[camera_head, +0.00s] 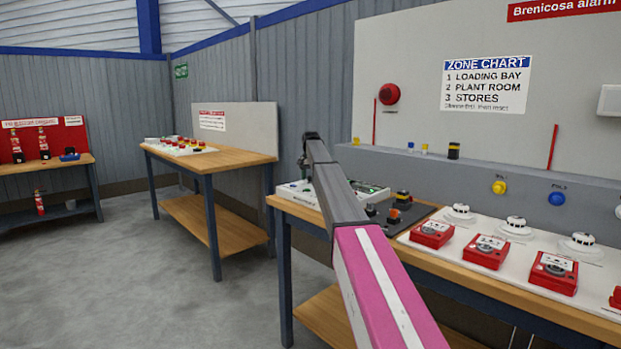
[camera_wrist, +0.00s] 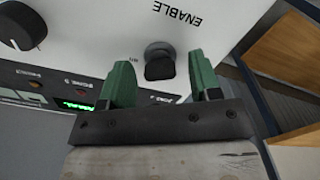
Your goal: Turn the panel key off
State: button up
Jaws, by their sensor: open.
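The white panel (camera_head: 292,189) lies on the wooden bench in the head view, partly hidden behind my arm. In the wrist view the panel (camera_wrist: 115,22) appears upside down, with the word ENABLE on it. A dark key switch (camera_wrist: 159,63) with a round collar sits beside that word. My gripper (camera_wrist: 160,76) is open, with one green finger on each side of the key as seen from the wrist. I cannot tell whether either finger touches it.
A black knob (camera_wrist: 22,26) and a green-lit display (camera_wrist: 75,104) are on the same panel. A dark plate with an orange-topped control (camera_head: 394,215) lies right of the panel. Red call points (camera_head: 432,234) and white detectors (camera_head: 515,228) stand further right. A second bench (camera_head: 225,157) stands behind left.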

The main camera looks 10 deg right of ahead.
jog(key=c, duration=0.9)
jog(key=n, duration=0.5)
jog(key=shift+n, duration=0.4)
jog(key=n, duration=0.5)
jog(key=shift+n, duration=0.7)
jog(key=o, duration=0.9)
jog(key=shift+r, duration=0.15)
